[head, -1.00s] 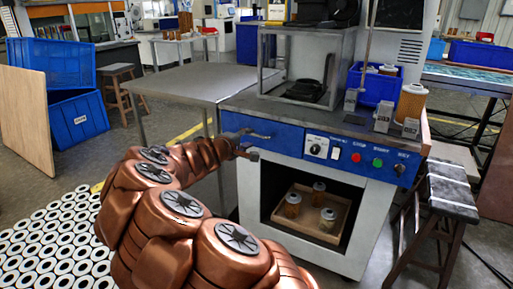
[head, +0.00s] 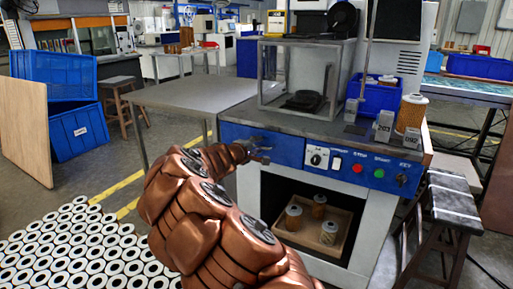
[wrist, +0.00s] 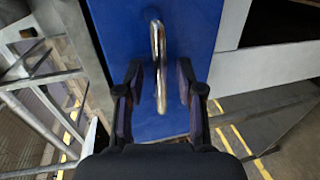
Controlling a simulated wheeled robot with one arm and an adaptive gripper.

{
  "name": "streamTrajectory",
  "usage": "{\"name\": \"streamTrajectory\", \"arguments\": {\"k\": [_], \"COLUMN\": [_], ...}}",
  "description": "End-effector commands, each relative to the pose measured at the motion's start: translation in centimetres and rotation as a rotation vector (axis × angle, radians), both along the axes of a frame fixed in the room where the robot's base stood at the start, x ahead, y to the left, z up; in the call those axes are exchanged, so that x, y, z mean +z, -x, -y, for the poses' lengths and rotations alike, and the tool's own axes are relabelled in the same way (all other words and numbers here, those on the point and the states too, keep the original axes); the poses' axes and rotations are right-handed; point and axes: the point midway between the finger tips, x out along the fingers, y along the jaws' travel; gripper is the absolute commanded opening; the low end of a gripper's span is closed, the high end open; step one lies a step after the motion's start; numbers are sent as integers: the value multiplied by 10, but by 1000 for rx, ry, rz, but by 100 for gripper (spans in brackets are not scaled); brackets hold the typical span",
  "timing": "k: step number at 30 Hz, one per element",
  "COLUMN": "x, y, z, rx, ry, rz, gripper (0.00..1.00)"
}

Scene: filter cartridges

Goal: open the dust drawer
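The dust drawer front appears to be the plain blue panel (head: 232,131) at the left of the machine's control strip; it looks shut, flush with the strip. In the wrist view the blue front (wrist: 198,35) fills the middle, with a metal bar handle (wrist: 157,45) on it. My gripper (head: 264,148) is at the panel in the head view, covering the handle there. In the wrist view my gripper (wrist: 158,97) is open, one finger on each side of the handle, with gaps visible on both sides.
Below is an open bay with a tray (head: 345,222) of filter cartridges. A blue bin (head: 372,98) and a cartridge (head: 411,113) stand on top. A grey table (head: 180,97) is at left, a stool (head: 455,205) at right. White rings (head: 75,240) cover the floor at front left.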

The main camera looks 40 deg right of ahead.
Motion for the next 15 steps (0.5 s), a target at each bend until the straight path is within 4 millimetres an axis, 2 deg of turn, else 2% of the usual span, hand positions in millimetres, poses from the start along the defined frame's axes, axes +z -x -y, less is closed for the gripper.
{"name": "streamTrajectory", "arguments": {"k": [6, 15], "x": [0, 0], "y": [0, 0], "z": [0, 0], "rx": [0, 0], "ry": [0, -1], "rz": [0, 0], "gripper": [37, 6]}}
